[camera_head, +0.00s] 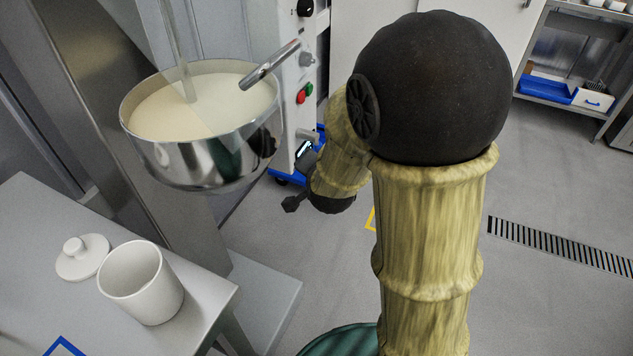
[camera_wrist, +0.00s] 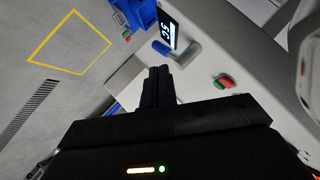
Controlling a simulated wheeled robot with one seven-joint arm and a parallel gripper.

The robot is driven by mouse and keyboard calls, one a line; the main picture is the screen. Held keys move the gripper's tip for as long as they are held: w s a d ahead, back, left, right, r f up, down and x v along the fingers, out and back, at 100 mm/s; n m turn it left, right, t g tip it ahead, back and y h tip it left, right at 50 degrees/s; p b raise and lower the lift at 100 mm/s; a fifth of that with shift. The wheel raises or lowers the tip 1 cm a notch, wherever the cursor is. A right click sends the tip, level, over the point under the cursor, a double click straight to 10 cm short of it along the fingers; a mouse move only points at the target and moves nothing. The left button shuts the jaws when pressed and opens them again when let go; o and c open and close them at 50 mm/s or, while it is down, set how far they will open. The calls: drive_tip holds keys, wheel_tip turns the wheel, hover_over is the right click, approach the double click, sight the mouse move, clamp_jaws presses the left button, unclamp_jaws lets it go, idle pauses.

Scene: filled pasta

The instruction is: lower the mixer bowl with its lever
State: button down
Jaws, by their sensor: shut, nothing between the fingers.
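The mixer bowl (camera_head: 205,165) is steel, holds a pale cream mass and hangs in the mixer at upper left, in the head view. A short grey lever with a blue tip (camera_head: 310,134) stands out from the mixer's side. In the wrist view this lever (camera_wrist: 182,51) sits beside the display, just beyond my fingertips. My gripper (camera_wrist: 158,72) is shut and empty, its fingers pointing toward the lever with a visible gap. In the head view my gripper (camera_head: 292,203) shows small and dark, below the lever, partly hidden by my arm.
Red and green buttons (camera_head: 304,93) are on the mixer's side, above the lever. A steel rod (camera_head: 270,65) slants over the bowl's rim. A table (camera_head: 215,285) at lower left holds a white jar (camera_head: 142,285) and its lid (camera_head: 82,257). The floor at right is clear.

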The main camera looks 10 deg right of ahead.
wheel_tip(320, 180, down, 18)
drive_tip(key=w+a+m+t+h+b, duration=0.1)
drive_tip(key=m+t+h+b, duration=0.7)
drive_tip(key=b, duration=2.2)
drive_tip(key=a+m+t, duration=0.1)
drive_tip(key=m+t, duration=0.1)
drive_tip(key=m, duration=0.1)
drive_tip(key=shift+a+r+m+t, duration=0.2)
drive_tip(key=shift+a+m+t, duration=0.1)
drive_tip(key=shift+m, duration=0.1)
drive_tip(key=shift+w, duration=0.15)
drive_tip(key=p+x, duration=1)
drive_tip(key=x, duration=0.4)
drive_tip(key=shift+p, duration=0.3)
drive_tip(key=shift+d+b, duration=0.1)
drive_tip(key=shift+b, duration=0.3)
